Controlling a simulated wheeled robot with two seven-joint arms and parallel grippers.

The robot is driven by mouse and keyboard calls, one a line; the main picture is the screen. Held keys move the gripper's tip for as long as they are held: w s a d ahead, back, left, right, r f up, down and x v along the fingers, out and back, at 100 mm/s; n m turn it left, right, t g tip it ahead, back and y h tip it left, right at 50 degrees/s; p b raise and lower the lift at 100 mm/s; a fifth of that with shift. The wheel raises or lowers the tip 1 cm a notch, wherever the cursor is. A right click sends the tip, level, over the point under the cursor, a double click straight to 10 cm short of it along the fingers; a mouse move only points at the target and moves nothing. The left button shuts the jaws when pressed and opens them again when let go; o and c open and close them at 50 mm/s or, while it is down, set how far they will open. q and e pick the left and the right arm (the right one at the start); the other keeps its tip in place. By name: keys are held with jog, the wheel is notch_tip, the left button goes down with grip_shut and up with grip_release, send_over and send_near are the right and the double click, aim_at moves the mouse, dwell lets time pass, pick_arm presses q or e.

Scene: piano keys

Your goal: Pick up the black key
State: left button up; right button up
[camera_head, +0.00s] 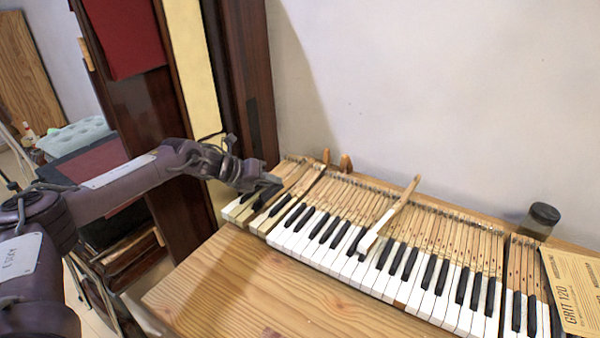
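A wooden keyboard holds a row of white keys (337,262) and black keys (343,235). Which black key the task means is not clear from this view. My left gripper (266,187) is over the far left end of the keyboard, close to the leftmost keys. Its dark fingers blend with the dark key tops there, and I cannot tell whether they touch or hold one. A black key (280,206) lies just to the right of the gripper. My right gripper is not in view.
A loose wooden key stick (398,202) with a white end lies across the keys. A dark-lidded jar (540,219) and sandpaper sheet (572,290) are at the right. The wooden table (245,290) is mostly clear in front. A wall stands behind.

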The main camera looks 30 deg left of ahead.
pick_arm(q)
jog(key=shift+d+r, duration=0.1)
jog(key=shift+d, duration=0.05)
grip_shut()
